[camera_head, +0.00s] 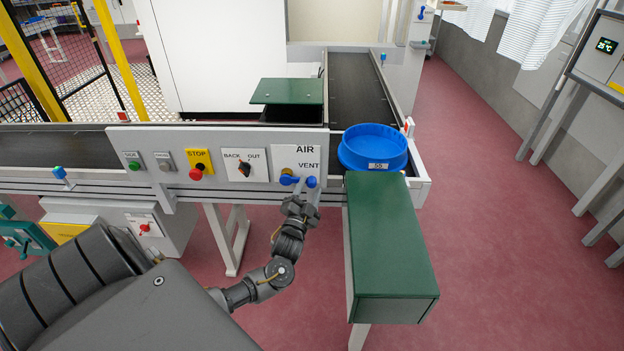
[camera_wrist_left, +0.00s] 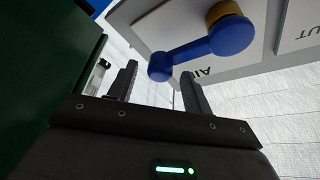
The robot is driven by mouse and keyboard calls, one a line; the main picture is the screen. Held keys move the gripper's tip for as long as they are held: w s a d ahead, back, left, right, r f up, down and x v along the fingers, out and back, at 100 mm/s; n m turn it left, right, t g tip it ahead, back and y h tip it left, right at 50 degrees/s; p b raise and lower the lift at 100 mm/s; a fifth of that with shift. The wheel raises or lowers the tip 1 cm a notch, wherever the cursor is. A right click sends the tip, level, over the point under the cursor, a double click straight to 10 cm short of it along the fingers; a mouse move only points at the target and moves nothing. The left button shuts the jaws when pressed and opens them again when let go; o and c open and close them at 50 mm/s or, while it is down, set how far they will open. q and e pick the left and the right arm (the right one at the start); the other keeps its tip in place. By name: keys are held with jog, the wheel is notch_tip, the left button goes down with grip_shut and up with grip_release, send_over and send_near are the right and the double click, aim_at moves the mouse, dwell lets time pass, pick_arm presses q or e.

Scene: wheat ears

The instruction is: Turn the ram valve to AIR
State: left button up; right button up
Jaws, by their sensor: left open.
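The ram valve has a blue lever (camera_head: 298,181) on a white plate with the labels AIR and VENT, on the grey control panel. The lever lies about level, its round knob end to the right, below the VENT label. In the left wrist view the blue lever (camera_wrist_left: 200,50) runs from a yellow base down to its knob. My left gripper (camera_head: 303,193) is open just below the lever. In the left wrist view its fingertips (camera_wrist_left: 159,73) stand either side of the knob, with gaps showing. My right gripper is not in view.
A BACK/OUT switch (camera_head: 244,167) and a STOP button (camera_head: 198,163) are left of the valve. A blue round tray (camera_head: 372,150) and a green-topped box (camera_head: 390,235) are close on the right.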

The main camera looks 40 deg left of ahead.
pick_arm(q)
jog(key=shift+x, duration=1.75)
